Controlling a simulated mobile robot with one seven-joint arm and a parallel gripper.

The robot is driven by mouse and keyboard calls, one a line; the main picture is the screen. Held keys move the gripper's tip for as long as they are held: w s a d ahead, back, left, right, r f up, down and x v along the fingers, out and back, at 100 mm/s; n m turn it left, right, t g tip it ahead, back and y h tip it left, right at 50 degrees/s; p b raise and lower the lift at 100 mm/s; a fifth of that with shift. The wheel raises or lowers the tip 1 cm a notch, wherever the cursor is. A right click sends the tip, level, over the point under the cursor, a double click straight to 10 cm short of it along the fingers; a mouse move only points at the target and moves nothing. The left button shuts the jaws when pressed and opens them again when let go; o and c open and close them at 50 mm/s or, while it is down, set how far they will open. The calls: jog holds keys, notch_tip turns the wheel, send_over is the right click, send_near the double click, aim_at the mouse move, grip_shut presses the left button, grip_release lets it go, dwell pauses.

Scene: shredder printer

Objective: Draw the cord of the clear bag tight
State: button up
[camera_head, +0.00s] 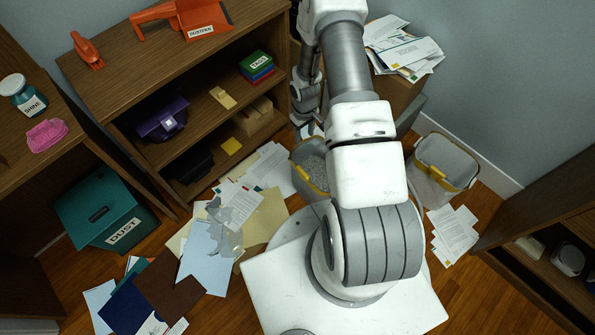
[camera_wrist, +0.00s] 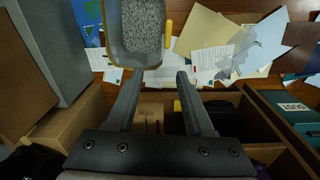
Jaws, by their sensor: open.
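An open container (camera_head: 445,163) with a pale, see-through-looking liner and a yellow band at its rim stands on the floor at the right in the head view. A second container (camera_head: 311,168) with yellow at its rim holds grey shreds, partly hidden by my arm. In the wrist view a shred-filled container (camera_wrist: 140,28) with a yellow strip (camera_wrist: 168,33) on its right side lies beyond my fingertips. I cannot tell for sure which is the clear bag. My gripper (camera_wrist: 159,75) is open, with nothing between its fingers, apart from the container.
A shelf unit (camera_head: 170,60) stands at the back left, its compartments below my gripper in the wrist view. Papers and folders (camera_head: 208,255) and a crumpled grey translucent sheet (camera_head: 232,212) cover the floor. A teal DUST box (camera_head: 100,213) stands left. Another shelf (camera_head: 545,240) is at right.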

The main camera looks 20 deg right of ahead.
send_over(302, 171)
notch_tip(302, 171, down, 6)
notch_tip(302, 171, down, 17)
jog(key=b, duration=0.4)
jog(key=shift+s+d+r+b, duration=0.1)
jog(key=shift+r+b, duration=0.1)
jog(key=shift+b, duration=0.15)
grip_shut()
dwell(1.0)
